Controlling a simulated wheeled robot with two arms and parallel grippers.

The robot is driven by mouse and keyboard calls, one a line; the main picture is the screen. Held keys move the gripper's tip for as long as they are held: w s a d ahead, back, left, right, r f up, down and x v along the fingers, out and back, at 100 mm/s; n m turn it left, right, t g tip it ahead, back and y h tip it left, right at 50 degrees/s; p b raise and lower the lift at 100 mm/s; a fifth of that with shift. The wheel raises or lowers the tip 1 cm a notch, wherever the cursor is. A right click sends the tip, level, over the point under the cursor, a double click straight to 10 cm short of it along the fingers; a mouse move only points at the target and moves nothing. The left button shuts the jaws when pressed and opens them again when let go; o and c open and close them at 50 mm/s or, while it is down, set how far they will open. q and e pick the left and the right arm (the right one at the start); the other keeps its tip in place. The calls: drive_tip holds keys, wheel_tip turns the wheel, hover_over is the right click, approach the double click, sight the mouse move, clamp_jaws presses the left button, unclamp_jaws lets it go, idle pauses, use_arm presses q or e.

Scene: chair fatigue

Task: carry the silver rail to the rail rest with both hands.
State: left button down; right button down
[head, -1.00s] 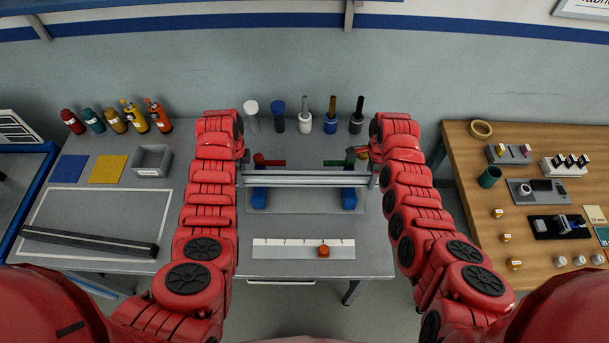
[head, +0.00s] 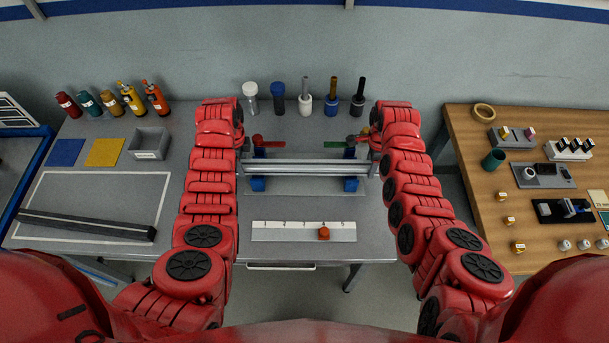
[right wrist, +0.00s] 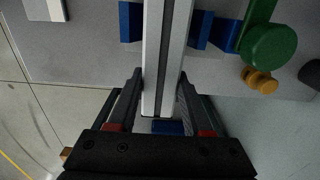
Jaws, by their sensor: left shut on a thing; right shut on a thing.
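The long silver rail (head: 306,167) lies level from left to right across the middle of the grey table in the head view. My left gripper (head: 243,161) is shut on its left end. My right gripper (head: 373,160) is shut on its right end; in the right wrist view its fingers (right wrist: 157,92) flank the rail (right wrist: 166,45). The rail rest has two blue supports, left (head: 258,185) and right (head: 351,184), on a pale plate. The rail crosses over both supports, and blue shows on either side of it. Whether it touches them, I cannot tell.
A red lever (head: 268,143) and a green lever (head: 338,144) stand behind the rail. A ruled white strip (head: 285,231) with an orange knob (head: 324,233) lies in front. Several bottles stand along the back. A dark bar (head: 85,224) lies at the left.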

use_arm(q)
drive_tip(key=shift+f+b, duration=0.3)
drive_tip(key=shift+f, duration=0.35)
use_arm(e)
drive_tip(key=shift+w+f, duration=0.1)
drive_tip(key=shift+f, duration=0.55)
use_arm(q)
drive_tip(key=c, duration=0.8)
unclamp_jaws()
drive_tip(key=shift+f, duration=0.15)
use_arm(e)
drive_tip(key=c, duration=0.8)
unclamp_jaws()
drive_tip(key=shift+f, duration=0.15)
use_arm(q)
drive_tip(key=shift+o, duration=1.4)
drive_tip(key=shift+r, duration=0.2)
use_arm(e)
drive_tip(key=shift+o, duration=1.4)
drive_tip(key=shift+r, duration=0.2)
use_arm(q)
drive_tip(key=shift+o, duration=1)
use_arm(e)
drive_tip(key=shift+o, duration=1)
use_arm(q)
drive_tip(key=shift+r, duration=0.1)
